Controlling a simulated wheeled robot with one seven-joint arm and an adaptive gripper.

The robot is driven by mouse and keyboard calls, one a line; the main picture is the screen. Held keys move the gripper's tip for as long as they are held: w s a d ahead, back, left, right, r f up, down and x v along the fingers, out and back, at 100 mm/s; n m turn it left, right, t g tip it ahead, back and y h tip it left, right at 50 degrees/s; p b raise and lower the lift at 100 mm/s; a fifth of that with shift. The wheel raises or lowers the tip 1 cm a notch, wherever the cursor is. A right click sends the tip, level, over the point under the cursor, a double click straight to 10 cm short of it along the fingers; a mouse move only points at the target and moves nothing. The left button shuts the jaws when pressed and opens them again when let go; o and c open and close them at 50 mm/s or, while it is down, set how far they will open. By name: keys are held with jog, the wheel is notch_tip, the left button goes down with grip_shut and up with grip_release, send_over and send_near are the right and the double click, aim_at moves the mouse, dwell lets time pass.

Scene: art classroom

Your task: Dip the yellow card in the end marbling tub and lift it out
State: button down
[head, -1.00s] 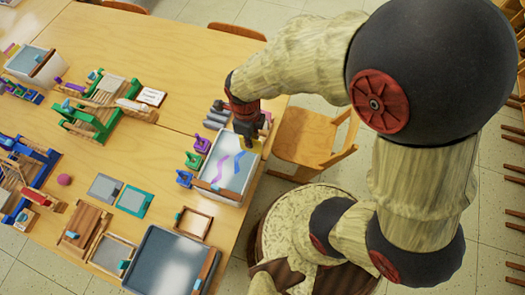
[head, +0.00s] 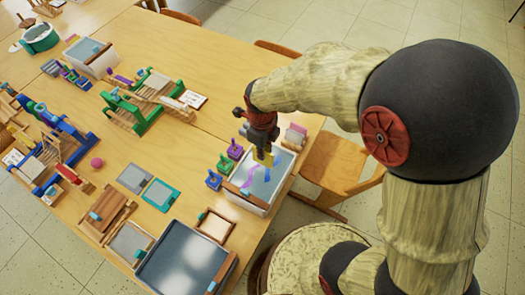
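The end marbling tub (head: 246,204) is a white tub near the table's right edge, with pale liquid carrying purple and blue streaks. My gripper (head: 264,150) is over the far part of this tub, pointing down. It appears shut on the yellow card (head: 266,158), which hangs upright below the fingers. The fingertips are small and partly hidden by the gripper body. I cannot tell for sure whether the card's lower edge touches the liquid or is just above it.
Small purple, green and blue stands (head: 214,180) line the tub's left side. A large grey tray (head: 187,262) and a small wooden frame (head: 214,226) lie in front. Another marbling tub (head: 101,65) stands far left. A wooden chair (head: 335,160) is right of the table.

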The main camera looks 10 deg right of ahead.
jog(key=shift+f+b, duration=3.6)
jog(key=shift+f, duration=2.7)
jog(key=shift+r, duration=0.1)
jog(key=shift+r+p, duration=4.15)
jog(key=shift+r, duration=0.95)
jog(key=shift+r, duration=0.1)
jog(key=shift+r+p, duration=2.1)
jog(key=shift+r, duration=0.55)
